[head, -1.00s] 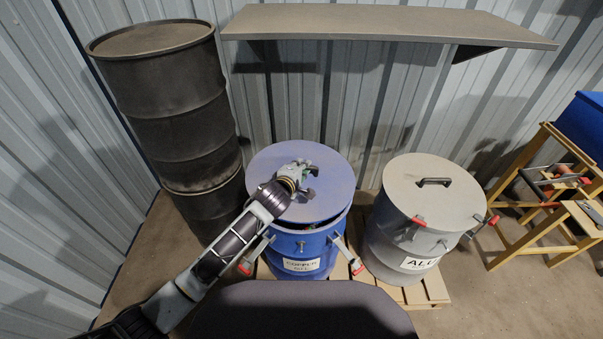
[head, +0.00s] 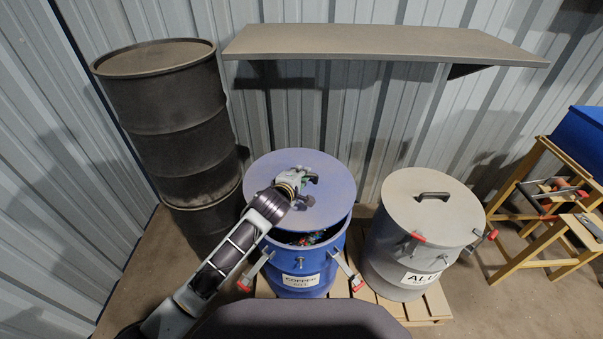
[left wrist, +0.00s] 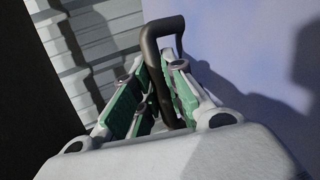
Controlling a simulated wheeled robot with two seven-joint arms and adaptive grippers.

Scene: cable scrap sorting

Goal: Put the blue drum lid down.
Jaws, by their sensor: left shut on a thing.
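The blue drum lid (head: 325,185) is over the blue copper drum (head: 305,279) and set toward the back. A gap at the front shows colourful scrap (head: 308,239) inside the drum. My left gripper (head: 306,188) is above the lid, shut on its dark handle. In the left wrist view the handle (left wrist: 163,60) passes between the green-padded fingers of the gripper (left wrist: 158,100), with the blue lid surface (left wrist: 245,55) behind. Whether the lid touches the drum's back rim is hidden. My right gripper is not in view.
A grey drum labelled ALU (head: 412,245), with its lid on, stands to the right on the same pallet (head: 435,303). Stacked black drums (head: 175,125) stand at the left. A shelf (head: 385,45) hangs above. A wooden stand (head: 530,225) is at the right.

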